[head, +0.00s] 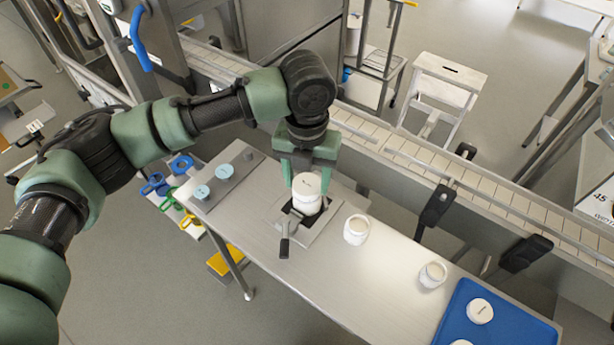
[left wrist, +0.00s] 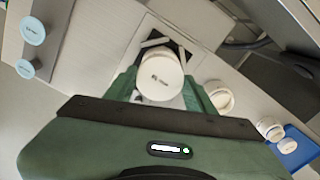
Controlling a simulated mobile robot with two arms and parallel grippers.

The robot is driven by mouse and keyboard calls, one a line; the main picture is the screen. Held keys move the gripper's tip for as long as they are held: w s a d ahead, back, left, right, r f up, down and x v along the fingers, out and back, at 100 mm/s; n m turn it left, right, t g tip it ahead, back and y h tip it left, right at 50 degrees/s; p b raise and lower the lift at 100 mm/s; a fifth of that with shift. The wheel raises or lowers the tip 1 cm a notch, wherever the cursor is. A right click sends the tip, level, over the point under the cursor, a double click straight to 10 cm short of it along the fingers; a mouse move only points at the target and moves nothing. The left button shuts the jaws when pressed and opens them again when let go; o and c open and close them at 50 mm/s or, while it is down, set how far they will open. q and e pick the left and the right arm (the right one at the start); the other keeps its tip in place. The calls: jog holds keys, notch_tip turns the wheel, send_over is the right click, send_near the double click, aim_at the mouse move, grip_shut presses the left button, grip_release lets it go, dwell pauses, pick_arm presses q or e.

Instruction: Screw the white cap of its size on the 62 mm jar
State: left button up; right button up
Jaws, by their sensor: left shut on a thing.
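My left gripper (head: 306,182) points down over the steel table, shut on a white cap (head: 308,183) with small dark print on top. In the left wrist view the cap (left wrist: 161,76) sits between the green fingers. Under the cap is a white jar (head: 306,205), standing in a clamp fixture (head: 284,228) with a lever. The cap appears to be at the jar's mouth; I cannot tell if the thread is engaged. The print is too small to read for a size. My right gripper is not in view.
Two open white jars (head: 356,230) (head: 433,274) stand to the right. A blue tray (head: 513,328) at the table's right end holds white caps (head: 479,311). Light blue lids (head: 224,171) lie on a grey plate at the left. A conveyor (head: 400,148) runs behind the table.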

pick_arm(q)
jog(key=shift+f, duration=0.45)
jog(key=o, duration=0.7)
jog(key=shift+c, duration=0.2)
jog(key=c, duration=0.6)
jog(key=m+p, duration=0.1)
jog(key=m, duration=0.1)
jog(key=shift+r+m+p, duration=0.15)
jog(key=shift+m+p, duration=0.15)
jog(key=shift+p, duration=0.1)
jog(key=shift+m+p, duration=0.35)
jog(key=shift+m, duration=1.25)
